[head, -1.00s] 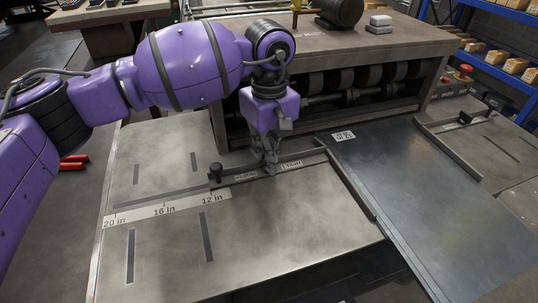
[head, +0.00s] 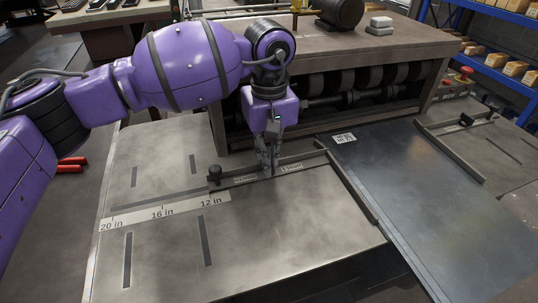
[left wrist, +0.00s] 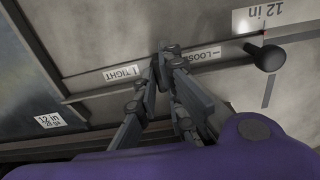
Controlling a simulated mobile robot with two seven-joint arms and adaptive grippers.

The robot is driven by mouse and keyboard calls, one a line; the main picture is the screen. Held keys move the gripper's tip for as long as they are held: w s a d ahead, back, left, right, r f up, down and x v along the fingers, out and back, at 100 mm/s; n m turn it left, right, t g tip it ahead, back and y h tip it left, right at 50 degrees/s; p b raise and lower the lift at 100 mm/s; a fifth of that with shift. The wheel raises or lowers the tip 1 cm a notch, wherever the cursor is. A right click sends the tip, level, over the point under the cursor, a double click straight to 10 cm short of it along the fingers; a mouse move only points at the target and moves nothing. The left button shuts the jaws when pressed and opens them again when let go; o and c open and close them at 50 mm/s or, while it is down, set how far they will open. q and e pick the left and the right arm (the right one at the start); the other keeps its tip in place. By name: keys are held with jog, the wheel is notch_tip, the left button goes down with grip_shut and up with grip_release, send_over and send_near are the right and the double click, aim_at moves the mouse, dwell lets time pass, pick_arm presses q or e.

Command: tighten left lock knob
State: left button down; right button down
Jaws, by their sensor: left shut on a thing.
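My left gripper (head: 268,172) points down at the guide bar (head: 314,157) on the left table plate. Its fingertips are together between the LOOSE label (head: 245,180) and the TIGHT label (head: 291,168). The left wrist view also shows the fingertips (left wrist: 166,58) closed at the bar, between the TIGHT label (left wrist: 121,73) and the LOOSE label (left wrist: 203,55). The left lock knob between them is mostly hidden by the fingers. A black round knob (head: 215,172) stands at the bar's left end, apart from the gripper. My right gripper is not in view.
An inch scale (head: 163,212) lies on the left plate, left of the bar. The forming machine with rollers (head: 345,85) stands close behind my gripper. A dark metal sheet (head: 430,200) lies to the right. The front of the left plate is clear.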

pick_arm(q)
jog(key=c, duration=1.9)
grip_release()
jog(key=shift+o, duration=0.2)
jog(key=shift+r, duration=0.1)
notch_tip(320, 180, up, 12)
